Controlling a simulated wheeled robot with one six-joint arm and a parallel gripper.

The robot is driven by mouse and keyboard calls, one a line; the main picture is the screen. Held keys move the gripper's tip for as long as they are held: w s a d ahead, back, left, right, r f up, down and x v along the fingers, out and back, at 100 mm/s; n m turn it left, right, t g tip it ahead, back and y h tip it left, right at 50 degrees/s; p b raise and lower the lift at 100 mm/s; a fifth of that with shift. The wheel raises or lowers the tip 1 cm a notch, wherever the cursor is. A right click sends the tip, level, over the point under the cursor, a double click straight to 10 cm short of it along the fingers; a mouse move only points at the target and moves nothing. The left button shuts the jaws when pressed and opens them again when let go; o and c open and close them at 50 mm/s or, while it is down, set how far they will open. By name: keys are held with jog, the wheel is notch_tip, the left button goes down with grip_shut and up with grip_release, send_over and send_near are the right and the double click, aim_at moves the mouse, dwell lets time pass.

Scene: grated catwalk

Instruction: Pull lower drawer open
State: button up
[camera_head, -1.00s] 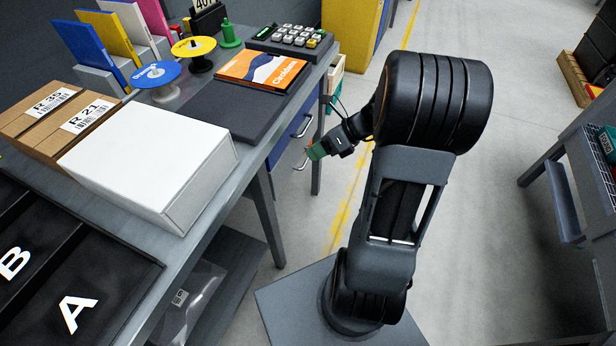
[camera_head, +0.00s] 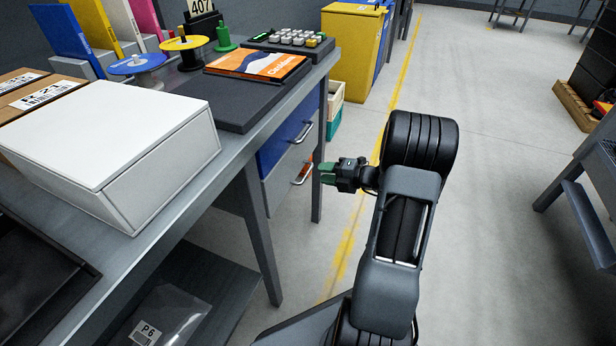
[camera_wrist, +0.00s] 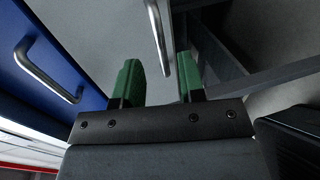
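The lower drawer (camera_head: 284,188) is a grey front under the workbench, below the blue upper drawer (camera_head: 280,146). It looks closed. Its metal bar handle (camera_head: 303,174) has an orange-red patch beside it. My gripper (camera_head: 325,173), with green fingers, is just right of that handle in the head view. In the wrist view my gripper (camera_wrist: 158,78) is open, and the lower handle (camera_wrist: 157,35) lies ahead, its near end lined up between the fingertips. I cannot tell whether they touch. The blue drawer's handle (camera_wrist: 45,70) is left of the fingers.
The workbench (camera_head: 225,175) bears a white box (camera_head: 110,145), an orange-covered book (camera_head: 255,66) and a keypad (camera_head: 290,40). A bench leg (camera_head: 318,165) stands close to my gripper. A yellow cabinet (camera_head: 350,45) is behind.

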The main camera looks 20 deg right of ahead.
aim_at(308, 170)
jog(key=shift+b+x, duration=1)
jog(key=shift+x, duration=2.05)
grip_shut()
